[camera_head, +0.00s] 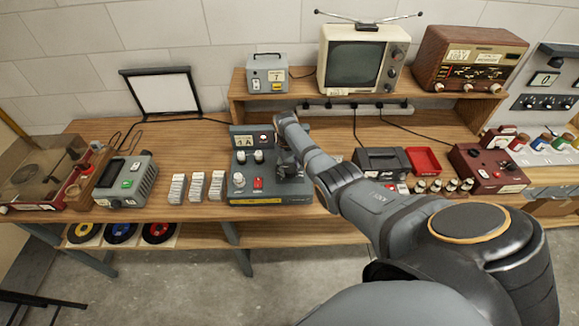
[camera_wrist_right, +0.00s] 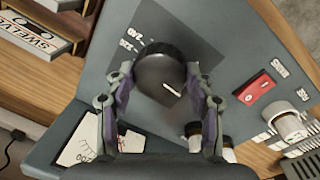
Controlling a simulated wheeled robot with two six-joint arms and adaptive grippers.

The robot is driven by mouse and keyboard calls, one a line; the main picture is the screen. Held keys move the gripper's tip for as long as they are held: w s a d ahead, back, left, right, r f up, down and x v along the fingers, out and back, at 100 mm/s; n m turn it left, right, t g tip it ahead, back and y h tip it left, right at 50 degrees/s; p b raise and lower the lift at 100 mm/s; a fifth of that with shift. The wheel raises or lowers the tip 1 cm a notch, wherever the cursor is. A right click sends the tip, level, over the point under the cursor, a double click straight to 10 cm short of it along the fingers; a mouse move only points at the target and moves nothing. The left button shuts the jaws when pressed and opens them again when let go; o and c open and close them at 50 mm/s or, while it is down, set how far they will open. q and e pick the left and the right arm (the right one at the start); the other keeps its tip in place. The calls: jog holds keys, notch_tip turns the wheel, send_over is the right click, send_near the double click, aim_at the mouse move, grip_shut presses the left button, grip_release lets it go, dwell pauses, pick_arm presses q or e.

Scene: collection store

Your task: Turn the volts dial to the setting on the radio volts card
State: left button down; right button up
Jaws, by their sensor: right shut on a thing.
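My right gripper (camera_head: 290,168) is over the right side of a grey-blue bench unit (camera_head: 270,192). In the wrist view my right gripper (camera_wrist_right: 162,92) has a finger on each side of a large round black dial (camera_wrist_right: 158,66) and is shut on it. A short white pointer line on the dial points to the lower right in that view. My left gripper is out of view.
The unit also carries a red switch (camera_wrist_right: 257,88), a pale knob (camera_wrist_right: 290,125) and a meter (camera_wrist_right: 80,145). White card boxes (camera_head: 197,187) stand left of it. A dark box (camera_head: 380,162) and a red tray (camera_head: 423,160) lie to the right, beyond my arm.

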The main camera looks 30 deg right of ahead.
jog(key=m, duration=0.5)
jog(key=shift+m, duration=0.3)
jog(key=m+b, duration=0.1)
jog(key=m, duration=0.5)
jog(key=shift+w+g, duration=0.1)
jog(key=shift+g, duration=0.2)
jog(key=m, duration=0.5)
jog(key=shift+m+y+b, duration=0.35)
jog(key=shift+m+y, duration=0.05)
jog(key=m, duration=0.4)
jog(key=shift+d+m, duration=0.1)
jog(key=shift+m, duration=0.3)
jog(key=shift+w+m, duration=0.1)
jog(key=shift+m, duration=0.2)
jog(key=o, duration=1.2)
jog(key=shift+r, duration=0.1)
